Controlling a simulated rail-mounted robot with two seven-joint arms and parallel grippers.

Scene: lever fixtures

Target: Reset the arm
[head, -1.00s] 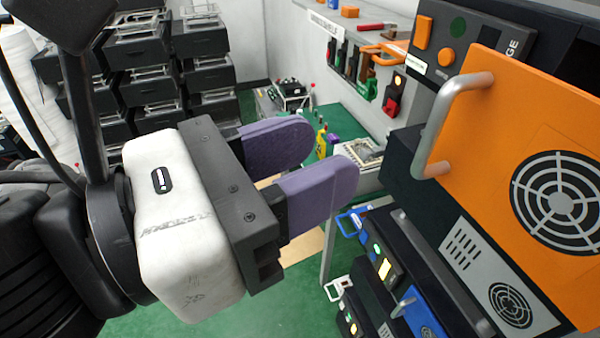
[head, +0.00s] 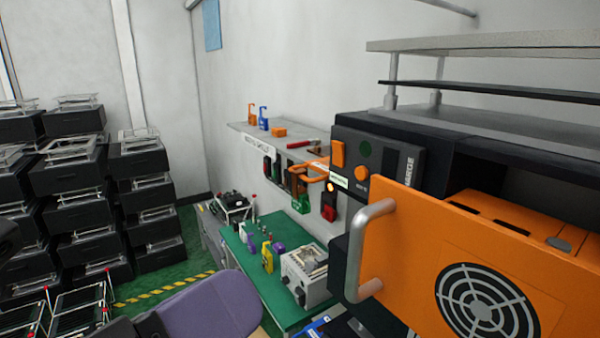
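My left gripper (head: 212,306) shows only in part at the bottom edge of the head view. One purple finger lies in sight, with a bit of dark gripper body to its left. The other finger is hidden or out of the picture, so its opening cannot be read. The finger is left of and below the orange panel (head: 410,240) with its grey bar handle (head: 368,250), apart from both. I see nothing held on the visible finger. My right gripper is not in view.
A dark machine (head: 500,135) with shelf plates fills the right side. A green table (head: 245,262) with a white device (head: 305,278) stands beyond the finger. Black boxes (head: 75,177) are stacked at left. A wall shelf (head: 290,140) holds small parts. Floor shows between.

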